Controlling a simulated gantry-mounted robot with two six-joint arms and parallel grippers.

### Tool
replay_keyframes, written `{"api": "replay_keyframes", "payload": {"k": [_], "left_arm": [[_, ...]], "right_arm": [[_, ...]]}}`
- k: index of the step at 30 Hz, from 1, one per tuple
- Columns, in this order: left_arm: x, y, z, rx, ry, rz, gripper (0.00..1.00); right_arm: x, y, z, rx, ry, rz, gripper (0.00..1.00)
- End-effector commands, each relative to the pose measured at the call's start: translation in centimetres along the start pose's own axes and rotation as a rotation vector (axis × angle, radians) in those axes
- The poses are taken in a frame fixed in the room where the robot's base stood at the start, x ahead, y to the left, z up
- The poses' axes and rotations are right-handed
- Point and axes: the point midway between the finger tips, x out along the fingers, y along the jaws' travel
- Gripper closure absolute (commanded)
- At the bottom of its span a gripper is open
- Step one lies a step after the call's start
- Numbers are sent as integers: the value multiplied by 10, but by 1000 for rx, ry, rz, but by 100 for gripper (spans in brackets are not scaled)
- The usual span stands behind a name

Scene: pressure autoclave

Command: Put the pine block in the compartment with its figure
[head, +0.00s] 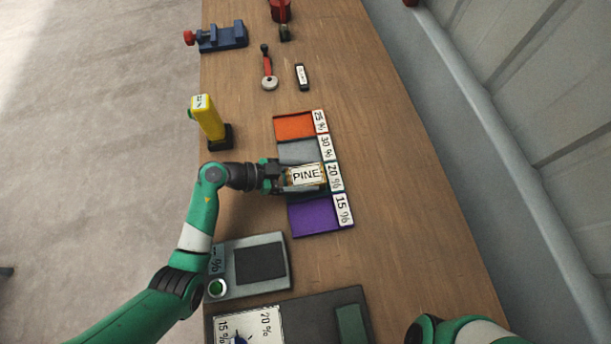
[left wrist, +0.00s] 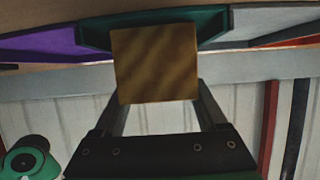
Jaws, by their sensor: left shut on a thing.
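The pine block (head: 305,174), with a white "PINE" label on top, is shut in my left gripper (head: 283,177). In the head view it is over the compartment marked 20 %, between the grey and purple ones. The left wrist view shows the block's brown face (left wrist: 155,62) between the fingers (left wrist: 158,98), in front of the dark green compartment (left wrist: 97,32). I cannot tell whether it touches the floor. The tray also has an orange 25 % (head: 294,127), a grey 30 % (head: 297,152) and a purple 15 % compartment (head: 313,216). My right gripper is out of view.
A yellow meter (head: 208,118) stands in a black base left of the tray. A grey device (head: 245,265) with a green button and a % display, and a dark board (head: 295,311) with a % card, lie nearer. Tools lie farther back. The table right of the tray is clear.

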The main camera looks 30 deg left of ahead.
Motion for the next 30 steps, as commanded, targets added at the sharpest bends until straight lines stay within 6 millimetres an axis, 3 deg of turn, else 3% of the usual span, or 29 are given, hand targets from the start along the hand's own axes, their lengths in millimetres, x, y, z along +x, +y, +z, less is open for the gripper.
{"api": "replay_keyframes", "payload": {"k": [5, 6, 10, 19, 23, 30], "left_arm": [[0, 0, 1, 0, 0, 1, 92], [1, 0, 2, 0, 0, 1, 22], [1, 0, 2, 0, 0, 1, 0], [-1, 0, -1, 1, 1, -1, 0], [-22, -1, -4, -3, 0, -4, 0], [-81, -1, -5, -2, 1, -5, 0]], "right_arm": [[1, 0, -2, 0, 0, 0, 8], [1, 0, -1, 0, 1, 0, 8], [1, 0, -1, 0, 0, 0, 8], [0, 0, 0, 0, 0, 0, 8], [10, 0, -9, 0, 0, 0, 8], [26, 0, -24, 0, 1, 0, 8]]}}
